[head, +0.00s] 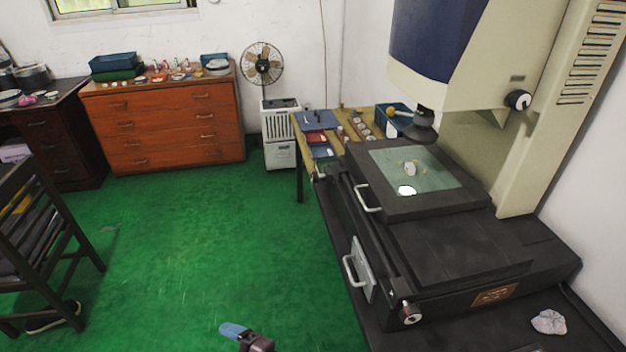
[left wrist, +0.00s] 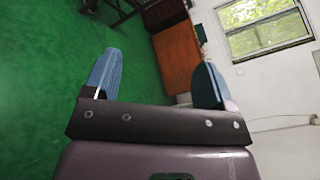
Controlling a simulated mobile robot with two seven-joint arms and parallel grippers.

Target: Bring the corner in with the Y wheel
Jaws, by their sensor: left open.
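The measuring machine's stage (head: 362,155) carries a greenish glass plate (head: 440,175). A small pale ring (head: 410,168) stands on the glass, with a bright white spot (head: 406,190) just in front of it. A small knob wheel (head: 411,314) sits at the stage base's front corner; another knob (head: 318,175) is at its far left side. I cannot tell which is the Y wheel. My left gripper (head: 240,332) is at the bottom of the head view, over the floor, left of the machine and apart from it. In the left wrist view its blue fingers (left wrist: 157,80) are spread and empty.
Two metal handles (head: 367,198) (head: 355,270) stick out from the machine's left side. A crumpled cloth (head: 548,322) lies at right. A side table (head: 298,150) with trays stands behind. A dark rack (head: 45,230) is at left. The green floor (head: 200,240) between is clear.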

